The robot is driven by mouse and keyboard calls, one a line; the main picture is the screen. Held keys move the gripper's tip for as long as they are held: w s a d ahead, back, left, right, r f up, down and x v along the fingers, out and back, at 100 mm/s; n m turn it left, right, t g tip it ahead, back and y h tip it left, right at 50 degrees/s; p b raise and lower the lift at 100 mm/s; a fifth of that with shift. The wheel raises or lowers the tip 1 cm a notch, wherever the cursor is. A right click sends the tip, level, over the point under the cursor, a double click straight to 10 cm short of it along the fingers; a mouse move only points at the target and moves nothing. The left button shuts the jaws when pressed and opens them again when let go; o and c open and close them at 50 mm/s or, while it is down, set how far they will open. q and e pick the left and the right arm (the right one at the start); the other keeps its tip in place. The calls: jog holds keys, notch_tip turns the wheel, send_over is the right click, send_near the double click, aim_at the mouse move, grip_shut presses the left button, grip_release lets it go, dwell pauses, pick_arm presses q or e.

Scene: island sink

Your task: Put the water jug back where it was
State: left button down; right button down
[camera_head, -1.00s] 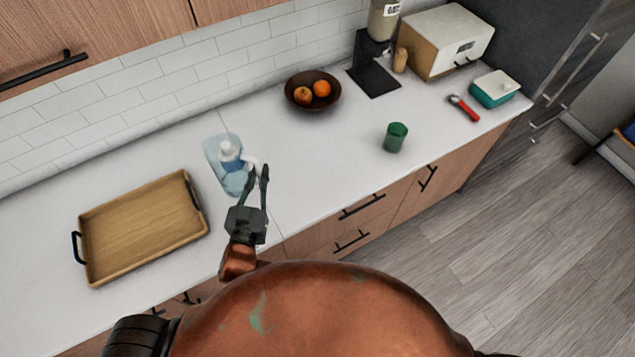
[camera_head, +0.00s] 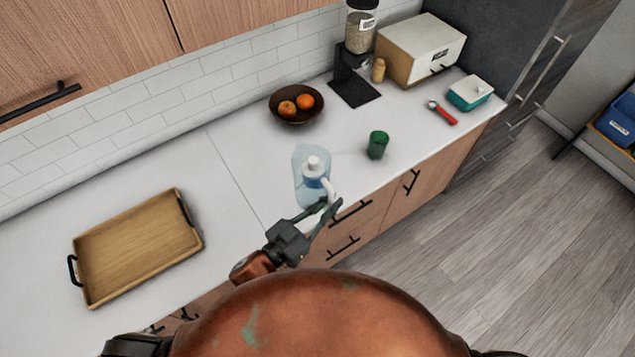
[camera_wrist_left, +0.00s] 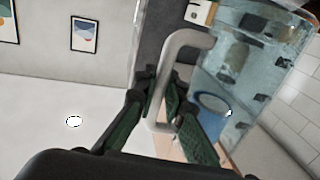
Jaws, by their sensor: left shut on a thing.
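The water jug (camera_head: 311,182) is a clear bluish container with a white cap and a white handle. In the head view it is over the counter's front part, left of the green cup (camera_head: 377,145). My left gripper (camera_head: 328,208) is shut on the jug's white handle. In the left wrist view the fingers (camera_wrist_left: 162,112) close around the handle (camera_wrist_left: 171,68), with the jug's clear body (camera_wrist_left: 250,65) to the right. I cannot tell whether the jug's base touches the counter. My right gripper is not in view.
A wooden tray (camera_head: 135,245) lies on the left of the counter. A bowl of oranges (camera_head: 296,104) and a grain dispenser (camera_head: 356,60) stand at the back. A white-fronted box (camera_head: 420,48), a red-handled tool (camera_head: 443,113) and a teal container (camera_head: 470,93) are at the right.

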pick_arm(q)
jog(key=w+f, duration=1.2)
jog(key=w, duration=0.1)
jog(key=shift+w+f+b, duration=0.3)
jog(key=shift+b, duration=0.05)
jog(key=shift+a, duration=0.1)
jog(key=shift+f, duration=0.2)
jog(key=c, duration=2)
grip_release()
jog(key=shift+f, duration=0.1)
